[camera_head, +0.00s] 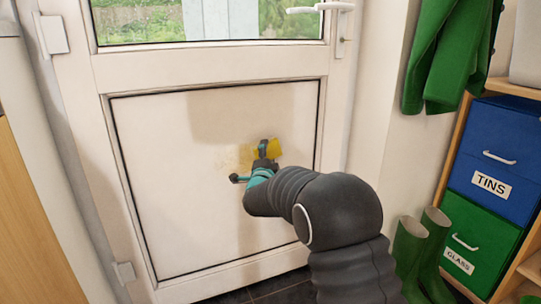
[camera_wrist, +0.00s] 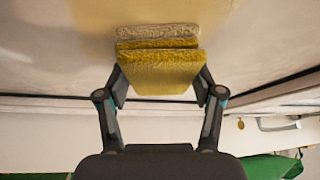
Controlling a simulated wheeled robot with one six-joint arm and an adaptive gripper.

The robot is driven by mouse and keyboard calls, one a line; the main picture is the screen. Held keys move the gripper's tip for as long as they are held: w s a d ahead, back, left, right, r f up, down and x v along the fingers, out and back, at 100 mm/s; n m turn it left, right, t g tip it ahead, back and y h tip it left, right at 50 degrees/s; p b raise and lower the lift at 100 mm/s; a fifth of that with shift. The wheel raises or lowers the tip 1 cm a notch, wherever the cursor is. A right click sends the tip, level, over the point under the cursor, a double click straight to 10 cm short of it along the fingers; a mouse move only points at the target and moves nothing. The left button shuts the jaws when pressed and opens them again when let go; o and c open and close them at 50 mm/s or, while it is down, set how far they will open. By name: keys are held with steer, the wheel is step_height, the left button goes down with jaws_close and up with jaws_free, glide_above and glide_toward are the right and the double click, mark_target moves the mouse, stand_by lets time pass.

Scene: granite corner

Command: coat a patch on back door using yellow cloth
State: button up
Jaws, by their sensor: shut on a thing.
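The back door (camera_head: 160,225) is white, with a window above and a framed lower panel. My gripper (camera_head: 266,153) is at the middle right of that panel. It is shut on the yellow cloth (camera_head: 275,149), which is at the panel's surface; I cannot tell whether it touches. In the wrist view my gripper (camera_wrist: 160,80) holds the cloth (camera_wrist: 155,72) between both fingertips, as a thick folded pad with a pale strip along its far edge. A faint yellowish patch (camera_head: 245,154) shows on the panel just left of the cloth. A larger tan area lies above.
A door handle (camera_head: 320,8) is at the upper right. A green coat (camera_head: 445,60) hangs on the right wall. Green boots (camera_head: 418,250) stand below it, beside a shelf with a blue TINS box (camera_head: 493,150) and a green GLASS box (camera_head: 478,235). The panel's left side is clear.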

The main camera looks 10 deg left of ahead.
mark_target(272, 144)
steer(key=shift+s+a, duration=1.5)
steer(key=shift+a, duration=0.95)
steer(key=shift+s+a, duration=1.5)
steer(key=shift+a, duration=1)
steer(key=shift+s+a, duration=1.5)
steer(key=shift+a, duration=0.95)
steer(key=shift+s+r+p, duration=0.1)
steer(key=shift+r+p, duration=0.2)
steer(key=shift+r, duration=1.25)
steer(key=shift+w+d+b, duration=0.35)
steer(key=shift+w+d, duration=0.25)
steer(key=shift+d, duration=0.3)
steer(key=shift+w+d, duration=1.5)
steer(key=shift+d, duration=0.9)
steer(key=shift+w+d, duration=1.45)
steer(key=shift+d, duration=0.95)
steer(key=shift+w+d, duration=1.5)
steer(key=shift+d, duration=0.9)
steer(key=shift+s, duration=0.1)
steer(key=shift+s+d, duration=0.5)
steer(key=shift+s, duration=0.35)
steer(key=shift+s+d, duration=0.55)
steer(key=shift+s, duration=0.25)
steer(key=shift+s+d, duration=0.5)
steer(key=shift+s, duration=0.35)
